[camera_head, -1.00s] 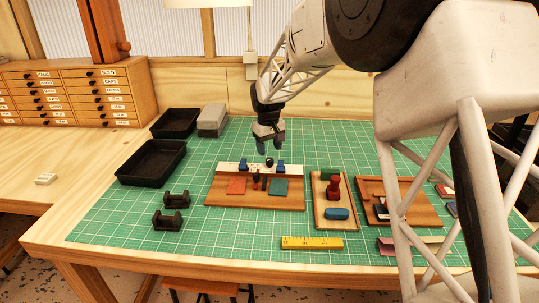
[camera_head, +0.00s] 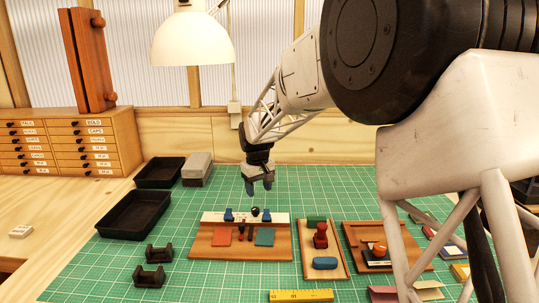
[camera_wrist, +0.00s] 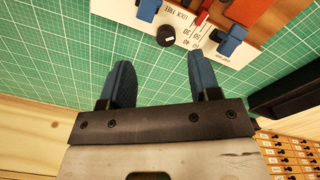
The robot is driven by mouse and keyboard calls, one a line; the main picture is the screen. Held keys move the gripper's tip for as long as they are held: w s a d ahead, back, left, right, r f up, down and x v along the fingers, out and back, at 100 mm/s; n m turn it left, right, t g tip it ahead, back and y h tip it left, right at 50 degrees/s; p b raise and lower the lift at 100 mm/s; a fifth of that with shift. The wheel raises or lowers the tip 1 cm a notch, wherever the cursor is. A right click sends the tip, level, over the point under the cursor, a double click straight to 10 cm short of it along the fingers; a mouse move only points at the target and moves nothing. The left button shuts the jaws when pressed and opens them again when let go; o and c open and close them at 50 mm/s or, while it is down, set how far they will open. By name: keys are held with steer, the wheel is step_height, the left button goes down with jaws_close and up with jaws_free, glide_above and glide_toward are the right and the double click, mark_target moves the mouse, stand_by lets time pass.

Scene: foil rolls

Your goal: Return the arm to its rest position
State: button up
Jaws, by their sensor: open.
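My gripper (camera_head: 259,187) hangs in the air above the green mat (camera_head: 330,181), behind the wooden board with the white strip (camera_head: 205,247). Its two blue fingers stand apart with nothing between them, as the wrist view shows (camera_wrist: 161,82). In the wrist view the white strip (camera_wrist: 116,11) with a black knob (camera_wrist: 166,36) and blue clamps lies past the fingertips, apart from them. My arm reaches in from the right.
Two black trays (camera_head: 101,224) and a grey block (camera_head: 197,160) lie left. Two black cradles (camera_head: 150,284) stand at front left. A wooden tray with a red stamp (camera_head: 320,238) and another tray (camera_head: 352,231) lie right. A lamp (camera_head: 192,42) hangs behind. A yellow ruler (camera_head: 301,296) lies in front.

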steer(key=s+d+r+m, duration=0.1)
steer(key=s+d+r, duration=0.2)
steer(key=s+d, duration=0.35)
steer(key=s+d+r+m+t, duration=0.1)
steer(key=s+d+r+m, duration=0.2)
steer(key=s, duration=0.6)
steer(key=s+d+r, duration=0.3)
steer(key=s+d, duration=0.4)
steer(key=s, duration=0.1)
steer(key=s+d+f+m, duration=0.1)
steer(key=s+d+f, duration=0.1)
steer(key=s, duration=1)
steer(key=s+d+f+m+t, duration=0.1)
steer(key=s+d, duration=0.4)
steer(key=s, duration=0.7)
steer(key=shift+f+m, duration=0.5)
steer(key=shift+f, duration=0.35)
